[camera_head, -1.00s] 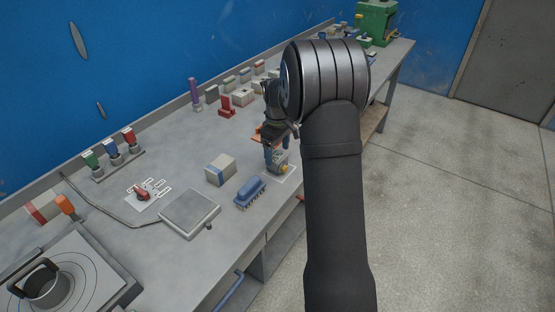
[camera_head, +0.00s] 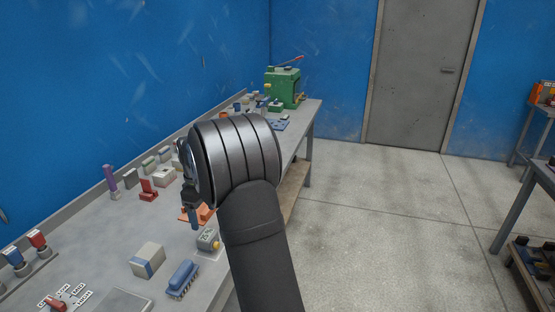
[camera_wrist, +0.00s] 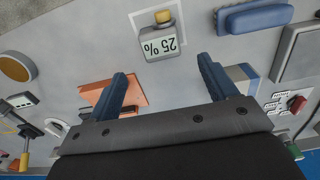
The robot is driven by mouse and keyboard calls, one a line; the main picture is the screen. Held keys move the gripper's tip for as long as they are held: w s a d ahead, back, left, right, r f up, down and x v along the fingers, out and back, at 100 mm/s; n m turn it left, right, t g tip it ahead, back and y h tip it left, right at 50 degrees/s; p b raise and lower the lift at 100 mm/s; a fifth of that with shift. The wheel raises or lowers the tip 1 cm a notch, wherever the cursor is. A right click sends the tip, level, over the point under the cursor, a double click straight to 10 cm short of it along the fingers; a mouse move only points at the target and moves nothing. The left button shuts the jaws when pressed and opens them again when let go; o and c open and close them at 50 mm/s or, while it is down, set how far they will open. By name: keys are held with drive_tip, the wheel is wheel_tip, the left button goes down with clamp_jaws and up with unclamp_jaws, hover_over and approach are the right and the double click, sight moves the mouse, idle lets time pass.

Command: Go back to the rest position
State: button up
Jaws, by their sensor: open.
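My gripper (camera_wrist: 165,92) is open and empty in the wrist view, with its two blue fingers apart above the grey bench (camera_wrist: 85,35). Bare bench shows between the fingers. An orange flat piece (camera_wrist: 97,91) lies beside and partly behind the left finger. A small meter reading 25 % (camera_wrist: 158,44) with a yellow knob lies beyond the fingertips. In the head view my arm rises from the lower middle, and its thick wrist joint hides most of the gripper; a blue finger shows near the orange piece (camera_head: 205,213).
A white and blue block (camera_head: 147,260) and a blue brush (camera_head: 182,279) stand near the bench's front edge. A red part (camera_head: 148,190) and a purple post (camera_head: 110,179) stand towards the wall. A green machine (camera_head: 283,88) is at the far end.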

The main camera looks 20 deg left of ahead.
sight(207, 235)
wheel_tip(207, 235, down, 11)
drive_tip(key=shift+f, duration=0.2)
wheel_tip(207, 235, up, 3)
drive_tip(key=shift+f, duration=0.15)
drive_tip(key=shift+r, duration=0.7)
